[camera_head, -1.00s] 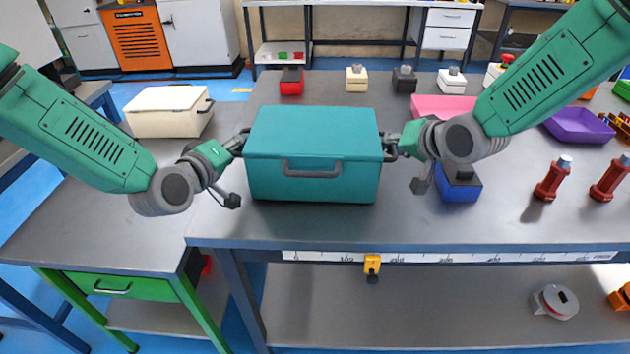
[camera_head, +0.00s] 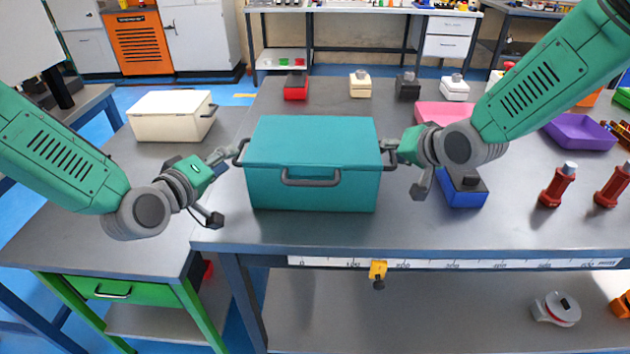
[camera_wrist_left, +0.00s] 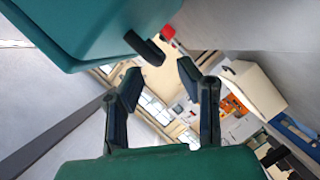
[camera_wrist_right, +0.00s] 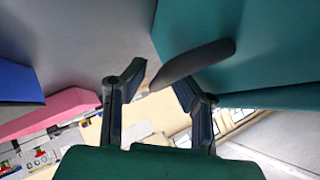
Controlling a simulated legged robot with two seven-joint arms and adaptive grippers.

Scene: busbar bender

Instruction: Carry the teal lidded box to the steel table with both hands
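The teal lidded box (camera_head: 313,150) stands upright and closed on the grey-topped table with the ruler edge (camera_head: 400,232). It has dark handles on its front and both sides. My left gripper (camera_head: 229,153) is just left of the box's left handle; in the left wrist view its fingers (camera_wrist_left: 160,82) are apart and empty, with the handle end (camera_wrist_left: 145,48) beyond them. My right gripper (camera_head: 390,150) is at the right handle; in the right wrist view its fingers (camera_wrist_right: 159,84) are apart, with the handle (camera_wrist_right: 195,62) reaching between their tips. Contact there is unclear.
A lower grey table (camera_head: 110,225) with a green drawer adjoins on the left, with a cream box (camera_head: 172,115) at its back and clear space in front.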

